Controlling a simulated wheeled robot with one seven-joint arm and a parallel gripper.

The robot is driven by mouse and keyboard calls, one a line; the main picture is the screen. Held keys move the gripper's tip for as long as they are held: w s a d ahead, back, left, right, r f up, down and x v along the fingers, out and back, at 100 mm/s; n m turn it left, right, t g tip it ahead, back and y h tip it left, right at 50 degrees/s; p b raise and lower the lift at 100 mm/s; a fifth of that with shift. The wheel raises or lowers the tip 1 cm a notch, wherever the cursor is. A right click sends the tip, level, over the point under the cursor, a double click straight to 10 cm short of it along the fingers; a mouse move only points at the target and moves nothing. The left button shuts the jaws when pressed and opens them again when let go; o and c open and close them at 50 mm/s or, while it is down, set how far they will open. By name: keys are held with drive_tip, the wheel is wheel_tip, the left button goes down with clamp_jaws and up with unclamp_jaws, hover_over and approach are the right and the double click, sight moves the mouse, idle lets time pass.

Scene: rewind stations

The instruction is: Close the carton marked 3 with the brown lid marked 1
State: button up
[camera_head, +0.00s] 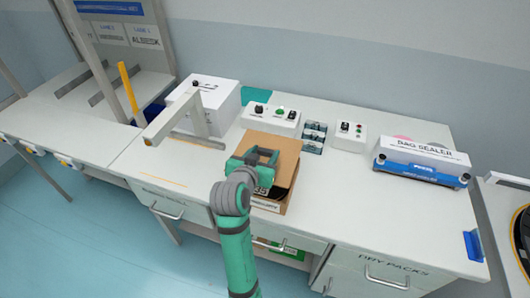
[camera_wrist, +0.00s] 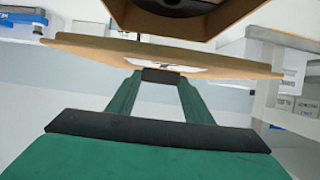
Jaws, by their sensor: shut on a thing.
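A brown lid (camera_head: 284,153) is tilted over the carton, its upper face turned to my head camera. No number can be read on it. My gripper (camera_head: 262,157) is shut on the lid; in the wrist view the green fingers meet the lid's edge (camera_wrist: 85,45), with a white label on its face. The brown carton (camera_head: 281,209) stands on the table under the lid, with a white label on its front too small to read. A black reel (camera_head: 258,194) shows inside it. In the wrist view the open carton (camera_wrist: 228,18) is apart from the lid.
A white box (camera_head: 215,98) stands at the back left beside a grey frame (camera_head: 172,120). Control boxes (camera_head: 271,117) and small blue-grey items (camera_head: 314,137) stand behind the carton. A bag sealer (camera_head: 424,160) is at the right. The table right of the carton is clear.

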drive_tip(key=shift+s, duration=0.15)
drive_tip(key=shift+f, duration=1.35)
drive_tip(key=shift+a+f, duration=0.2)
drive_tip(key=shift+f, duration=0.5)
drive_tip(key=shift+d+f, duration=0.15)
drive_tip(key=shift+f, duration=0.6)
drive_tip(key=shift+f, duration=1.25)
drive_tip(key=o, duration=1.1)
